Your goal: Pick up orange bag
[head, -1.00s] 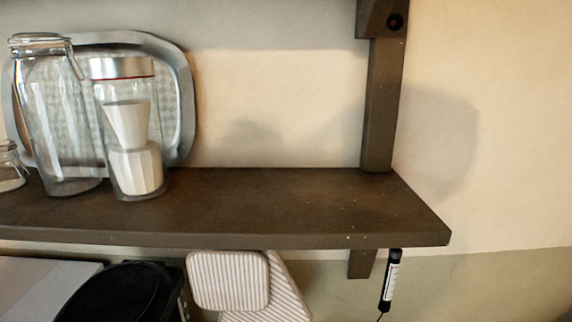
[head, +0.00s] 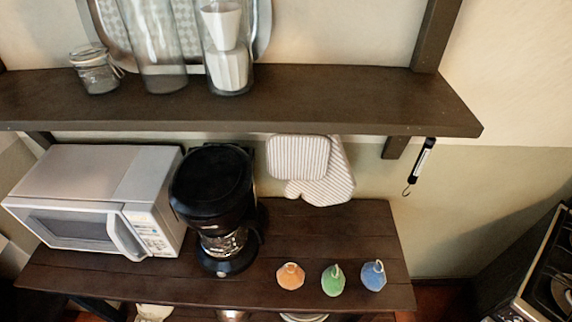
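The orange bag (head: 290,276) is a small rounded pouch with a narrower top. It stands on the dark wooden table (head: 330,228) near its front edge, to the right of the coffee maker. A green bag (head: 333,280) stands to its right, and a blue bag (head: 373,275) stands further right. The three are in a row with gaps between them. Neither of my grippers is in view.
A black coffee maker (head: 214,195) and a white microwave (head: 98,200) stand on the table's left side. A wall shelf (head: 330,101) with glass jars overhangs the back. Striped oven mitts (head: 325,180) hang below it. A stove (head: 548,275) is at the right.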

